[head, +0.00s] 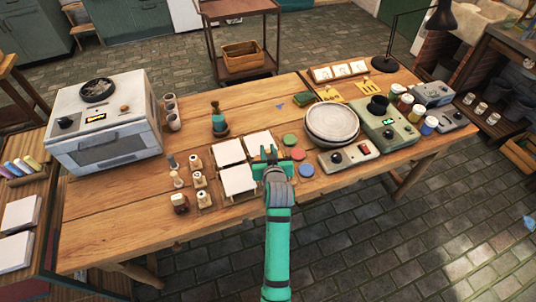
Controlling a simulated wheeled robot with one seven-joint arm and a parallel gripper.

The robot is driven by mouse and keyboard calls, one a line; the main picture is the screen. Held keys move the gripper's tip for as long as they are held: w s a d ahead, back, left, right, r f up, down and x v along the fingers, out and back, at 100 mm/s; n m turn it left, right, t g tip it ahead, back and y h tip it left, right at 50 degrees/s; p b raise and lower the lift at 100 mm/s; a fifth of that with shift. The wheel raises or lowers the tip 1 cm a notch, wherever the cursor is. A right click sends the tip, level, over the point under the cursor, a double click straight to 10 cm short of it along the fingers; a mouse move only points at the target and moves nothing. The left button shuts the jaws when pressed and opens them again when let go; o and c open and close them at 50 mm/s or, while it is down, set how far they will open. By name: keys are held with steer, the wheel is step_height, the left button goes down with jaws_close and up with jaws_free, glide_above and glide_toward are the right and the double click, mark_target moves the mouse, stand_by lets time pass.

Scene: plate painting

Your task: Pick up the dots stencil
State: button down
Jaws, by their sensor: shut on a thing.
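My green gripper (270,158) is over the middle of the wooden table, at the right edge of a group of white square sheets (238,180). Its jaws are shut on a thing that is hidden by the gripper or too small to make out. Two yellow cards with dark marks, which look like stencils, lie at the back right: the left one (328,94) and the right one (365,88). Their cut-outs are too small to tell which has dots. Both lie apart from my gripper.
A stack of plates (332,122) stands right of my gripper, beside a grey-green device (388,125). Round coloured pads (298,154) lie between. Small stamps or bottles (199,179) stand to the left, a kiln-like oven (105,122) at far left. The table's left front is clear.

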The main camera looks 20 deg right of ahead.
steer(key=s+r, duration=1)
steer(key=s, duration=0.4)
steer(key=shift+d+r, duration=0.35)
steer(key=shift+d, duration=0.1)
